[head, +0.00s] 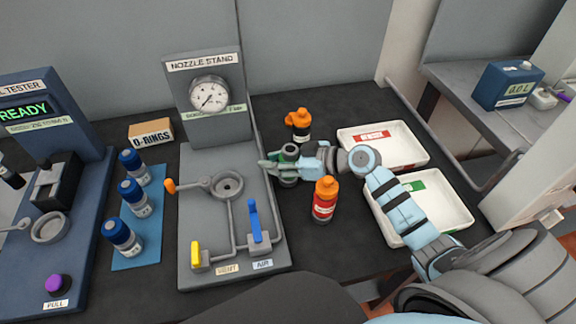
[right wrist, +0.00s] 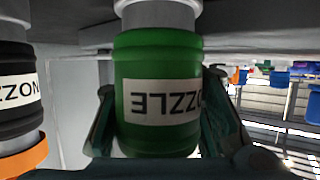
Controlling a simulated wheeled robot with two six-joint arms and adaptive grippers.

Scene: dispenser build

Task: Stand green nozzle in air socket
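The green nozzle (head: 289,151) is right of the nozzle stand in the head view, between the fingers of my right gripper (head: 282,164). In the right wrist view the green nozzle (right wrist: 158,85) fills the middle, its label upside down, with a finger close on each side. The gripper appears shut on it. Whether its base touches the table is unclear. The air socket, a grey ring (head: 227,185) on the nozzle stand's base plate (head: 205,222), looks empty and lies left of the gripper. My left gripper is not in view.
A black nozzle with an orange tip (head: 301,125) stands just behind my gripper; a red one (head: 325,203) stands in front. Two white trays (head: 440,190) lie to the right. The stand has an orange lever (head: 170,186), yellow lever (head: 196,254) and upright blue lever (head: 254,222).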

